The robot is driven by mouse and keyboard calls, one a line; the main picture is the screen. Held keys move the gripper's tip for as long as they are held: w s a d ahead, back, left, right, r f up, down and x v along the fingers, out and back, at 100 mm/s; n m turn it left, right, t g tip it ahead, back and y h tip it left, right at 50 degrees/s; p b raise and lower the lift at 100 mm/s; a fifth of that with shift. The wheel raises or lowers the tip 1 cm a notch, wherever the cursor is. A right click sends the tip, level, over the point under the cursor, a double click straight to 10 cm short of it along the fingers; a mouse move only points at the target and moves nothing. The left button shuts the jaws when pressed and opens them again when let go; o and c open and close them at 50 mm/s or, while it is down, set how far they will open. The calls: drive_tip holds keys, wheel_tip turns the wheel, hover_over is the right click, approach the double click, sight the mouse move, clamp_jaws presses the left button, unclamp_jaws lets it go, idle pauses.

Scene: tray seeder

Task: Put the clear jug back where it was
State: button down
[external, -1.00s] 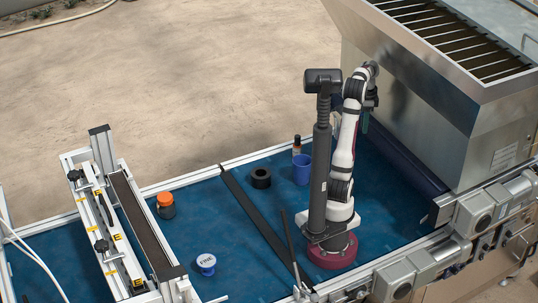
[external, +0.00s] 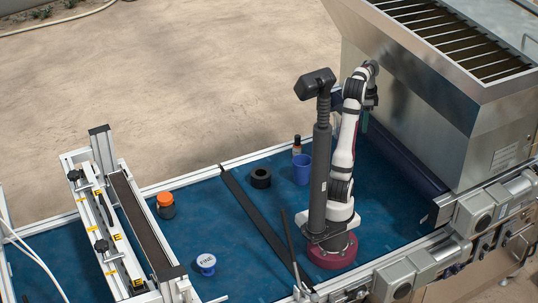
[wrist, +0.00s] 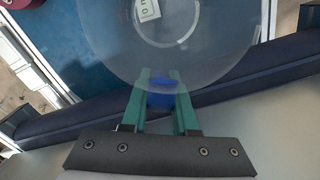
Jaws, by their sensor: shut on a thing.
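The clear jug (wrist: 185,60) fills the upper middle of the wrist view as a large, round, see-through shape. My gripper (wrist: 160,75) has its green fingers shut on it at its near side. A small blue patch shows between the fingers; I cannot tell if it is part of the jug. In the external view my gripper (external: 366,119) is raised near the hopper, partly behind my arm. The jug is mostly hidden or too faint to make out there.
A blue cup (external: 302,170), a dark bottle (external: 297,146), a black ring (external: 260,178), an orange-lidded jar (external: 165,206) and a white-and-blue tub (external: 206,264) stand on the blue belt (external: 215,215). A metal hopper (external: 430,105) is at the right. A black bar (external: 258,222) crosses the belt.

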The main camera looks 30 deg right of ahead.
drive_tip(key=w+a+f+n, duration=0.3)
drive_tip(key=w+a+n, duration=0.3)
drive_tip(key=a, duration=0.6)
drive_tip(key=w+a+f+n, duration=0.2)
drive_tip(key=w+a+n, duration=0.45)
drive_tip(key=a, duration=0.45)
drive_tip(key=s+a+f+n, duration=0.2)
drive_tip(key=a+f+n, duration=0.1)
drive_tip(key=a, duration=0.8)
drive_tip(key=s+a+f+n, duration=0.2)
drive_tip(key=a+f+n, duration=0.2)
drive_tip(key=a, duration=0.8)
drive_tip(key=s+a+f+n, duration=0.2)
drive_tip(key=a+f+n, duration=0.1)
drive_tip(key=a, duration=0.9)
drive_tip(key=shift+a+f+n, duration=0.2)
drive_tip(key=shift+f+n, duration=0.05)
drive_tip(key=shift+f, duration=0.5)
wheel_tip(320, 180, down, 4)
drive_tip(key=shift+s+f, duration=0.1)
drive_tip(key=c, duration=0.7)
unclamp_jaws()
